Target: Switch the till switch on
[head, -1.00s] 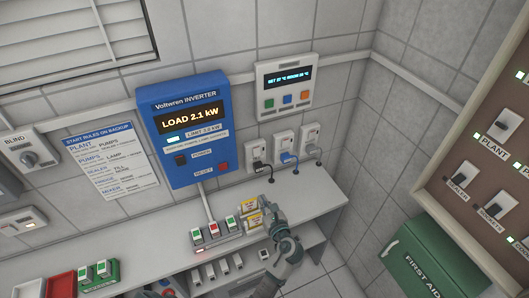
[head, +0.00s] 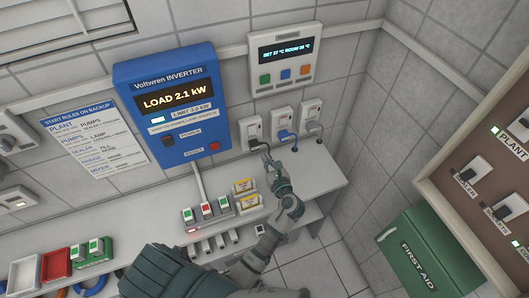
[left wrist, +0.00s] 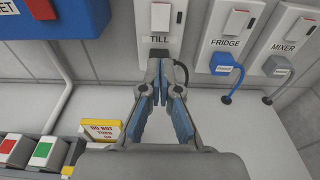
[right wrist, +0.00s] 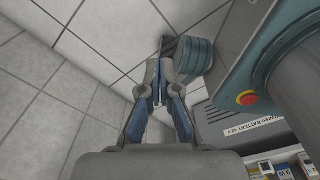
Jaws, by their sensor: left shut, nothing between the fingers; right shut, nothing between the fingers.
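In the head view that socket (head: 251,126) is the leftmost of three, with a black plug (head: 253,140). My left gripper (left wrist: 160,72) is shut and empty, just below the TILL label. Its tips overlap the socket's lower part and plug; I cannot tell whether they touch. In the head view the left gripper (head: 267,160) is below the socket. My right gripper (right wrist: 160,88) is shut and empty, pointing at floor tiles in the right wrist view.
The fridge socket (left wrist: 227,30) with a blue plug and the mixer socket (left wrist: 290,35) are to the right. The blue inverter (head: 172,105) reads LOAD 2.1 kW. Switches and yellow tags (head: 246,186) stand on the shelf. A green first aid box (head: 425,250) is at right.

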